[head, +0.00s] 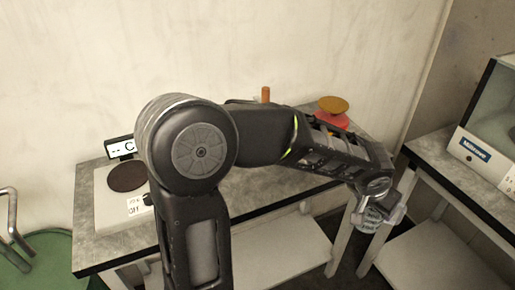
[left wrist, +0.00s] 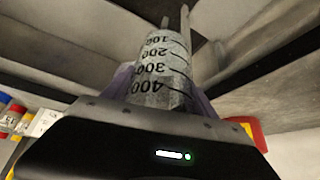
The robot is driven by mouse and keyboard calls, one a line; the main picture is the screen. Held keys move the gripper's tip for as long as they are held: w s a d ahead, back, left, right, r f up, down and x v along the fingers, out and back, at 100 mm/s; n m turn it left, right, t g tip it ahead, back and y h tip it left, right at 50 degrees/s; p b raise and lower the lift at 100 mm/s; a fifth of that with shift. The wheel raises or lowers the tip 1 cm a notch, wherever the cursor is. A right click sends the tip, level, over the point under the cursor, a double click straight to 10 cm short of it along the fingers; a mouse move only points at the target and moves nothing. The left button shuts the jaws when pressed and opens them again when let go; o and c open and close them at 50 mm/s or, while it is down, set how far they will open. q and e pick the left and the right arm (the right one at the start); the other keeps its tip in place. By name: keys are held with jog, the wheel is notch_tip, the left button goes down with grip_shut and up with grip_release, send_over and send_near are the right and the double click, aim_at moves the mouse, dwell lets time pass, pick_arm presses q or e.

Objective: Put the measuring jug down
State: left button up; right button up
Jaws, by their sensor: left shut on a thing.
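The measuring jug (head: 369,223) is a clear, greyish vessel, partly hidden by my left gripper (head: 378,203) in the head view. The gripper is shut on it and holds it in the air, off the right end of the grey-topped table (head: 255,191), near the gap between two tables. In the left wrist view the jug (left wrist: 163,68) fills the middle, with black marks from 100 to 400 appearing upside down. The fingers lie along its sides. My right gripper is in neither view.
A hotplate (head: 113,207) with a dark round plate stands at the table's left. An orange disc on a red object (head: 331,115) and an orange-capped item (head: 266,94) stand at the back. A second table (head: 450,178) at right carries a boxy machine (head: 485,150).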

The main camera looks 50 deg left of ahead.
pick_arm(q)
jog(key=shift+w, duration=0.15)
jog(key=shift+r, duration=0.1)
jog(key=w+a+r+n+y+p, duration=0.1)
jog(key=w+a+r+n+p, duration=0.1)
jog(key=a+r, duration=0.4)
jog(key=w+a+r+n+y+p, duration=0.1)
jog(key=a+r+n+p, duration=0.2)
jog(key=a, duration=1.3)
notch_tip(320, 180, up, 4)
jog(key=shift+w+a+f+g+y+p, duration=0.15)
jog(key=shift+w+a+g+y+p, duration=0.2)
jog(key=shift+p, duration=0.45)
jog(key=shift+f, duration=0.15)
notch_tip(320, 180, down, 6)
jog(key=shift+p, duration=0.4)
